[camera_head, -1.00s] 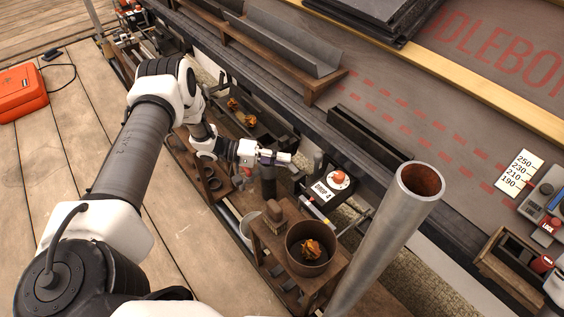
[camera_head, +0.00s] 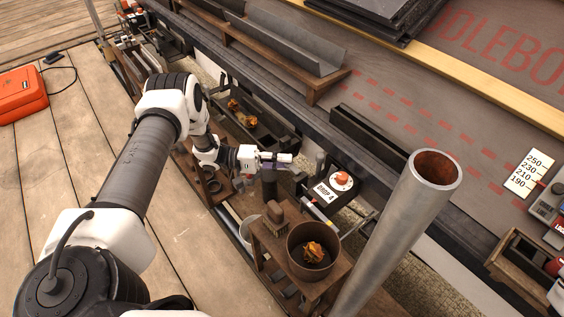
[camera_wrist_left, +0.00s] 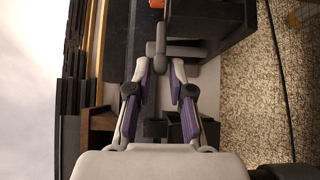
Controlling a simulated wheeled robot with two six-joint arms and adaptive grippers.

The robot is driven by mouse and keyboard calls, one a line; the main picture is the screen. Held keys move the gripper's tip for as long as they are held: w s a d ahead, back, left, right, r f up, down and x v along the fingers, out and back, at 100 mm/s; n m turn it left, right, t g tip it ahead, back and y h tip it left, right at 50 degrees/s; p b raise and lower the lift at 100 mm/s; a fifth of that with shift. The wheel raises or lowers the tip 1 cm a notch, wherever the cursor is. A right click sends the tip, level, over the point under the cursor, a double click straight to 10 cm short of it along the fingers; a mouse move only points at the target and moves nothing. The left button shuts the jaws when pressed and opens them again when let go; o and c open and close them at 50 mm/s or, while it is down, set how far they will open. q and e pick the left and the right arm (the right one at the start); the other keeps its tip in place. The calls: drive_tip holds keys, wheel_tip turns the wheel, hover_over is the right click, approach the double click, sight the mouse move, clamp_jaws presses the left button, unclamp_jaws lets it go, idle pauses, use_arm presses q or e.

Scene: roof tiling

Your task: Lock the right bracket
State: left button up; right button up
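My left gripper (camera_head: 284,161) is over the row of gear beside the roof edge, left of the black box marked DROP 4 (camera_head: 326,190). In the left wrist view its purple-padded fingers (camera_wrist_left: 160,72) are apart. A grey lever-like piece (camera_wrist_left: 161,50) shows between and just beyond the fingertips; contact cannot be told. A dark block (camera_wrist_left: 205,20) lies beyond it to the right. I cannot tell which part is the right bracket or whether it is locked. My right gripper is not in view.
The DROP 4 box has a red-and-white knob (camera_head: 342,178). A large grey pipe (camera_head: 397,240) rises to the right. A brown pot (camera_head: 312,254) and a brush (camera_head: 275,217) stand on a wooden stand. A grey gutter (camera_head: 287,42) lies along the roof edge.

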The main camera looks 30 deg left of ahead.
use_arm(q)
drive_tip(key=shift+o, duration=0.4)
drive_tip(key=v, duration=1.2)
